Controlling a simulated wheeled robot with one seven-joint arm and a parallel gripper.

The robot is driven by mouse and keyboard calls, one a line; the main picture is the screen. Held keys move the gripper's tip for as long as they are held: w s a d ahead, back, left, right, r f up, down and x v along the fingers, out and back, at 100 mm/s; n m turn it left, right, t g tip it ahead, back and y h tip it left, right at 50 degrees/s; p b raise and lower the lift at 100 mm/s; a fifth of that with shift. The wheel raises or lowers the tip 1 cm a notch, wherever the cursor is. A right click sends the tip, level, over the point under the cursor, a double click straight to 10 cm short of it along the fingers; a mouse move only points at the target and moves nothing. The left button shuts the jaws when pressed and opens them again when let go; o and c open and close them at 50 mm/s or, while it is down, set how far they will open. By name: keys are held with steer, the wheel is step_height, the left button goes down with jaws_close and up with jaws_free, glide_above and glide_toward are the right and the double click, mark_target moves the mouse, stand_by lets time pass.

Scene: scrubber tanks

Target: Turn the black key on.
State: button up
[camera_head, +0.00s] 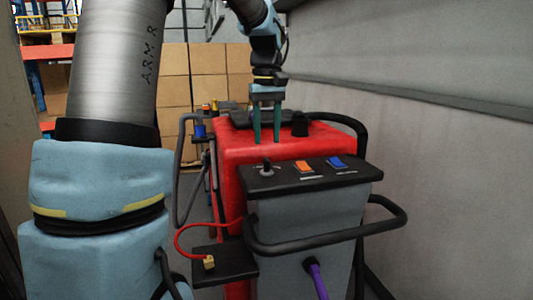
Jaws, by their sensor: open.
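The black key (266,164) stands upright at the left end of the dark control panel (350,178) on top of the scrubber machine (235,143). An orange switch (304,167) and a blue switch (336,162) sit to the right of the key on the same panel. My gripper (266,140) points down with its two teal fingers apart and nothing visible between them. In the picture it is just above and behind the key, over the red body. I cannot tell the exact depth gap. The key shows no finger contact.
A black handlebar (325,236) loops around the machine's front. A red cable (182,252) runs to a small side shelf (228,271), and a purple hose (318,280) hangs below. A grey wall (440,150) stands at right. Cardboard boxes (195,75) are stacked behind.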

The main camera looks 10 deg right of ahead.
mark_target(267, 158)
step_height(267, 158, down, 6)
steer(key=shift+f+p, duration=0.1)
steer(key=shift+p, duration=0.4)
jaws_close()
stand_by(0.4)
